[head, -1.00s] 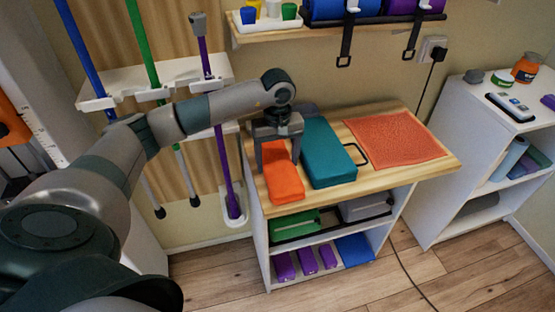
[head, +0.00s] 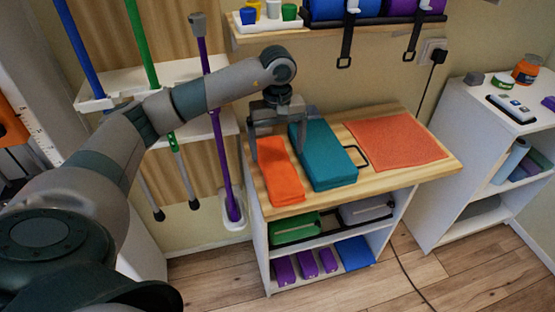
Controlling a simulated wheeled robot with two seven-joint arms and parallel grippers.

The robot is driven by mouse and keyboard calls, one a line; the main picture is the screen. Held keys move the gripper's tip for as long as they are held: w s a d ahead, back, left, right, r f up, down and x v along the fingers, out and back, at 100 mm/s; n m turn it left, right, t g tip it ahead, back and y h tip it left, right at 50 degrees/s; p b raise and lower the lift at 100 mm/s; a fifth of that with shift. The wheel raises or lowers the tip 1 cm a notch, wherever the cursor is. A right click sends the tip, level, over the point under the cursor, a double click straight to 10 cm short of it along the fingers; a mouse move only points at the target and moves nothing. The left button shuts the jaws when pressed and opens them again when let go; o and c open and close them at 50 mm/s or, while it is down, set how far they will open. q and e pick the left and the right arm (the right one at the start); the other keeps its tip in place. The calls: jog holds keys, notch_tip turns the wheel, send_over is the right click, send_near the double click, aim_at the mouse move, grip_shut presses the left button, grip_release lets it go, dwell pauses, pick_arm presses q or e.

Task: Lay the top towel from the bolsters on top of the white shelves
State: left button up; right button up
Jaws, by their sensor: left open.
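An orange folded towel (head: 281,180) lies flat on the wooden top of a low white shelf unit (head: 262,240), at its left end. My left gripper (head: 278,152) is open above the towel's far end, one finger to each side, holding nothing. A teal folded towel or block (head: 329,165) lies close beside the orange towel on the right. A second white shelf unit (head: 447,150) stands at the right. My right gripper is out of view.
A flat coral cloth (head: 395,142) covers the top's right part, with a black handle (head: 356,156) near it. Poles in a white rack (head: 195,70) stand at the left. A remote-like device (head: 511,107) and jars occupy the right unit's top.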

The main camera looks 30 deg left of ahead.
aim_at(278, 164)
pick_arm(q)
notch_tip(278, 164, up, 6)
jog(key=b, duration=0.1)
jog(key=shift+r, duration=0.25)
jog(key=shift+d, duration=0.1)
dwell(0.3)
